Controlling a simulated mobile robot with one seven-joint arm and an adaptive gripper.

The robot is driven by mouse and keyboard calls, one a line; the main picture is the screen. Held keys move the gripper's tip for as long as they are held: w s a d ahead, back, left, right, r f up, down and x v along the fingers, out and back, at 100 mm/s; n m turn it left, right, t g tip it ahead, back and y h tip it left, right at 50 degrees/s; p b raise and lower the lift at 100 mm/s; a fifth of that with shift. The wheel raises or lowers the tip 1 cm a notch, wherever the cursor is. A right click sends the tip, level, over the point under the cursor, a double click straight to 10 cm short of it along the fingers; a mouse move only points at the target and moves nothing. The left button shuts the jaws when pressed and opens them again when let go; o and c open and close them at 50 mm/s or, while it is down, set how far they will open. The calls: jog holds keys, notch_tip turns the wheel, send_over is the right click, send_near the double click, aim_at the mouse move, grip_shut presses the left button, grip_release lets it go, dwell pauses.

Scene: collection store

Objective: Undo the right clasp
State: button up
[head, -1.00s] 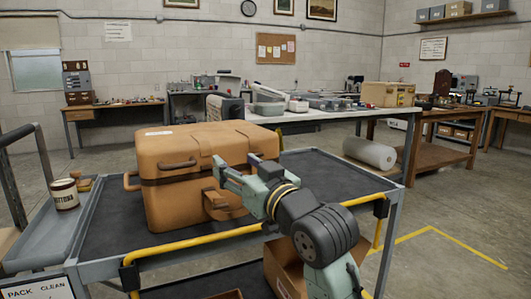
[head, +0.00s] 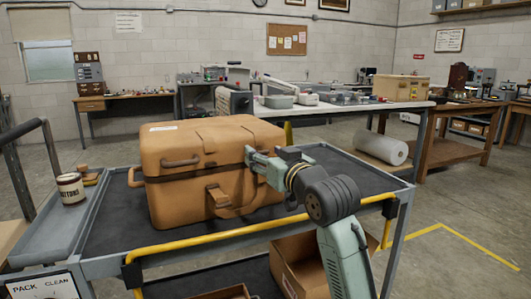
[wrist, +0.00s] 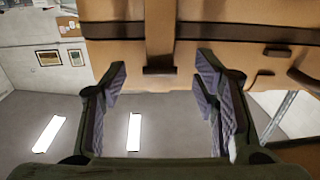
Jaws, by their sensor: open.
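A tan case (head: 175,195) with a dark band stands shut on the cart. A tan strap (head: 216,197) with a clasp shows on the left of its front. My gripper (head: 254,163) is at the right part of the front and hides the right clasp there. In the wrist view, a tan strap (wrist: 159,35) with a dark lower edge runs down the case front. The fingers of my gripper (wrist: 162,66) are open, one on each side of the strap, with nothing between them gripped. I cannot tell whether they touch the case.
The case stands on the dark-topped cart (head: 110,215) with a yellow front rail (head: 200,241). A labelled tin (head: 70,188) stands in the left side tray. A cardboard box (head: 295,262) is on the lower shelf, beneath my arm. Cart top right of the case is clear.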

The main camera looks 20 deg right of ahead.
jog(key=shift+w, duration=0.35)
jog(key=shift+c, duration=0.5)
grip_shut()
